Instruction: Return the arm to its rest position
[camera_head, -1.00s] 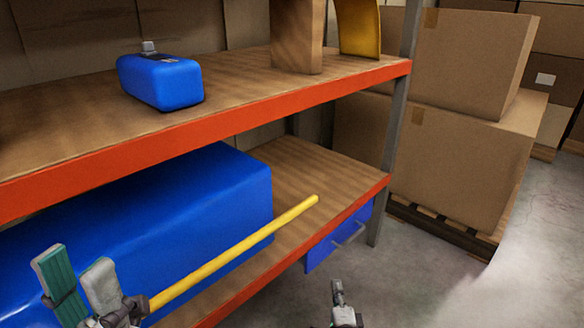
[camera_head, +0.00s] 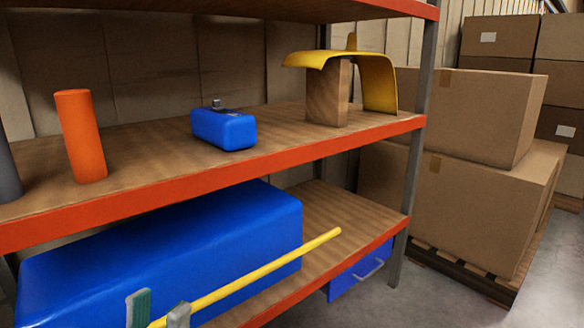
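My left gripper (camera_head: 159,308) shows at the bottom edge, in front of the lower shelf. A yellow rod (camera_head: 262,272) runs from beside these fingertips to the right, over the lower shelf. Its near end is hidden or out of frame. My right gripper and arm are out of view.
The lower shelf (camera_head: 350,210) holds a large blue box (camera_head: 170,250). The upper shelf (camera_head: 275,130) carries an orange cylinder (camera_head: 80,137), a small blue case (camera_head: 223,129), and a wooden block (camera_head: 327,95) under a curved yellow panel (camera_head: 376,78). Cardboard boxes (camera_head: 470,205) stand right.

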